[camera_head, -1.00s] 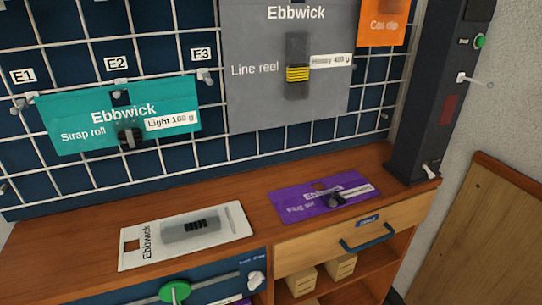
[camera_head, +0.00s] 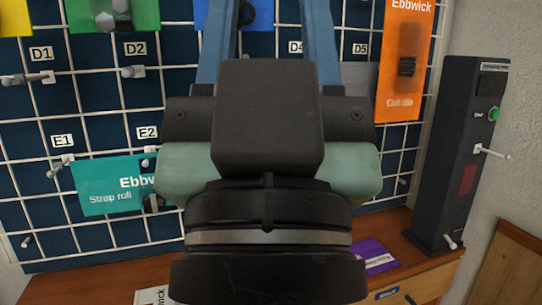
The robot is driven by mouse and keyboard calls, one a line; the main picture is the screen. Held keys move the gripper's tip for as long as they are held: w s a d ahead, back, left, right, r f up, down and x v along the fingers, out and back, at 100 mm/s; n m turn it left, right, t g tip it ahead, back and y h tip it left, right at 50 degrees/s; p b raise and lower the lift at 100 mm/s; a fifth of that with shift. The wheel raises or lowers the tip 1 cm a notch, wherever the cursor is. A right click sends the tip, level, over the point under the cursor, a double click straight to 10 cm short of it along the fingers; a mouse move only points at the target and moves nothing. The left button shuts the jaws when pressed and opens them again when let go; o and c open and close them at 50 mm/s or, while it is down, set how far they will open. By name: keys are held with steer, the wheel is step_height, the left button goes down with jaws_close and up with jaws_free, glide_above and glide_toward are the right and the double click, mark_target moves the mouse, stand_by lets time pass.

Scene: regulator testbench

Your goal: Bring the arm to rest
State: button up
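My gripper (camera_head: 267,20) reaches up through the middle of the head view, in front of the wire grid board (camera_head: 170,103). Its two blue fingers stand wide apart, and the top edge of the picture cuts off their tips. I see nothing held in the visible gap, only the board and part of a blue package behind it. My dark wrist and pale green arm parts fill the centre. They hide much of the board and most of the grey package (camera_head: 361,82).
A teal package (camera_head: 95,185) hangs lower left, an orange one (camera_head: 402,95) upper right. A dark post (camera_head: 455,150) with a green button (camera_head: 494,114) stands at right. A purple package (camera_head: 375,254) lies on the wooden bench (camera_head: 80,276), mostly hidden by my arm.

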step_height(320, 180, up, 30)
steer(key=p, duration=2.6)
steer(key=shift+w+f+p, duration=0.2)
steer(key=shift+f+p, duration=0.05)
steer(key=shift+p, duration=0.15)
